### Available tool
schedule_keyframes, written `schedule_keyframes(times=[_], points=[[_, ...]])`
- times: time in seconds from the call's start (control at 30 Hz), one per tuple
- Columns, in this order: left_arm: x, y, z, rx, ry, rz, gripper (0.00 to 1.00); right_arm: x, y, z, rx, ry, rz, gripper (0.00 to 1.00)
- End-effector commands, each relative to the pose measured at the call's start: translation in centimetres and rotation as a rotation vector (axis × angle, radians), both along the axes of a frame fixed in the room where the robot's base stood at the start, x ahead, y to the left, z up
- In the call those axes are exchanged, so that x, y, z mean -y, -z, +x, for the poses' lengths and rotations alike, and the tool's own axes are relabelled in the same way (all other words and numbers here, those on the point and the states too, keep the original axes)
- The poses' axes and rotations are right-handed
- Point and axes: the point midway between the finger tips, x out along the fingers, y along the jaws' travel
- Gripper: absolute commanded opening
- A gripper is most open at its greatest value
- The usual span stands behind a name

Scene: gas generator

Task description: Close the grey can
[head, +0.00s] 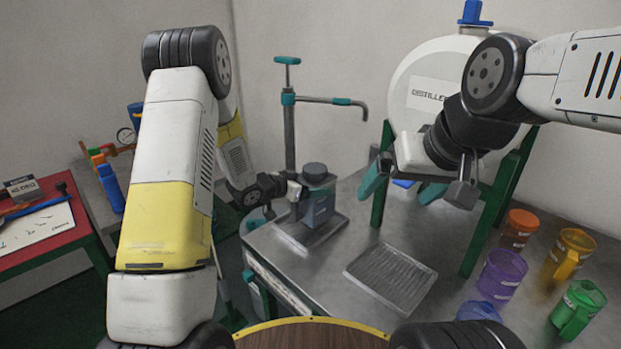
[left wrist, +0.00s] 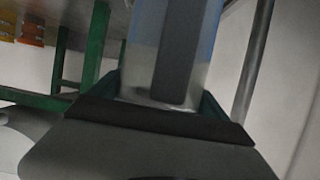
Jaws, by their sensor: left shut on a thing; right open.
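The grey can (head: 320,208) stands on a metal tray on the workbench, with a dark round cap (head: 314,170) at its top. I cannot tell how tightly the cap sits. My left gripper (head: 290,202) reaches it from the left and is shut on the can's body. In the left wrist view the can's grey side (left wrist: 172,50) rises between the jaws, and its top is out of that view. My right gripper (head: 403,187) is open and empty, with teal fingers, to the right of the can and apart from it.
A hand pump (head: 289,120) stands behind the can. A white distilled-water tank (head: 425,75) on a green stand is behind my right gripper. A ribbed tray (head: 391,276) lies in front on the workbench. Several coloured jugs, including a purple one (head: 501,273), stand at the right.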

Motion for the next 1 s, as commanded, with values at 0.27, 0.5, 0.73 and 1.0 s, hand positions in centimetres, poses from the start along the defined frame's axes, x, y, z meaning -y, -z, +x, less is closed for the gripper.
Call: schedule_keyframes(times=[0.27, 0.5, 0.73, 1.0], points=[[0.0, 0.3, 0.0, -0.001, 0.0, -0.001, 1.0, 0.0, 0.0, 0.0, 0.0, 0.0, 0.0, 0.93], [-0.2, -0.2, -0.2, 0.0, -0.001, 0.001, 1.0, 0.0, 0.0, 0.0, 0.0, 0.0, 0.0, 0.93], [-3.0, -1.8, -2.8, -0.001, -0.005, -0.001, 1.0, 0.0, 0.0, 0.0, 0.0, 0.0, 0.0, 0.93], [-6.6, -3.8, -6.4, 0.0, -0.004, 0.0, 1.0, 0.0, 0.0, 0.0, 0.0, 0.0, 0.0, 0.93]])
